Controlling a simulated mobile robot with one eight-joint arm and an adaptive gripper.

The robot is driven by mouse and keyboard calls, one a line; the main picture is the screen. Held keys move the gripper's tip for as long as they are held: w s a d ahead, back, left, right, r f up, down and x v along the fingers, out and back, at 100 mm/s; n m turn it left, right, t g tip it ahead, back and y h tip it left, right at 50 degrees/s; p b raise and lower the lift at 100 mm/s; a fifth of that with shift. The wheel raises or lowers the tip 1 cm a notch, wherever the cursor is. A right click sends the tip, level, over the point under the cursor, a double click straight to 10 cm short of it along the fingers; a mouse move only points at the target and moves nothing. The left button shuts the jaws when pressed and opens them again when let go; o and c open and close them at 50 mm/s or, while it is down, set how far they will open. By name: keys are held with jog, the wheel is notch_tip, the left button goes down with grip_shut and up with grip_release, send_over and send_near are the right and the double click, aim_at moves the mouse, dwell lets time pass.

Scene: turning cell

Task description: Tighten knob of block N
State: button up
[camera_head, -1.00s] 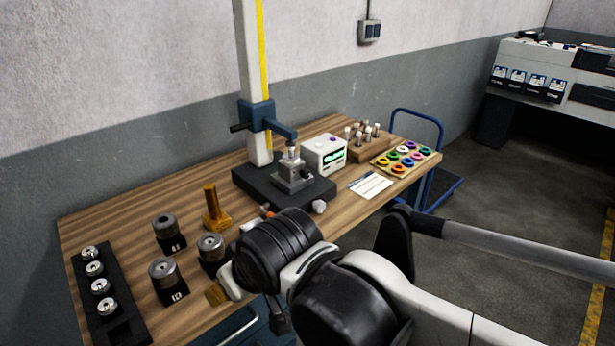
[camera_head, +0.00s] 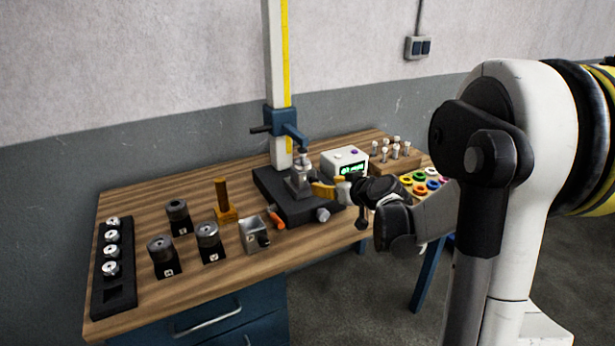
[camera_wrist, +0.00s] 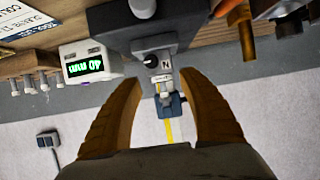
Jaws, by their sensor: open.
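Block N (camera_wrist: 160,76) is a small grey metal block with an "N" label, on the dark base of the measuring stand. Its knob (camera_wrist: 151,60) appears as a small dark-centred round part beside the label. In the head view the block (camera_head: 297,187) stands under the stand's blue arm, partly behind my gripper. My gripper (camera_wrist: 160,77) has two orange-yellow fingers, spread apart with nothing between them in contact. In the wrist view block N lies in line with the gap between the fingertips. In the head view a finger (camera_head: 326,191) shows just right of the block.
The stand's tall column (camera_head: 276,90) and blue arm (camera_head: 287,122) rise behind the block. A display box (camera_head: 345,163) stands to the right. Another grey block with a black knob (camera_head: 252,236), an orange-handled tool (camera_head: 276,219) and a yellow post (camera_head: 223,205) are at the left.

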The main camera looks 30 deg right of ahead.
aim_at(316, 181)
jog(key=b+x, duration=0.1)
jog(key=x, duration=0.2)
jog(key=d+b+x, duration=0.1)
jog(key=x, duration=0.3)
jog(key=b+x, duration=0.1)
jog(key=x, duration=0.3)
jog(key=shift+w+d+f+b, duration=0.1)
jog(key=shift+w+d+b, duration=0.05)
jog(key=shift+d+b, duration=0.2)
grip_shut()
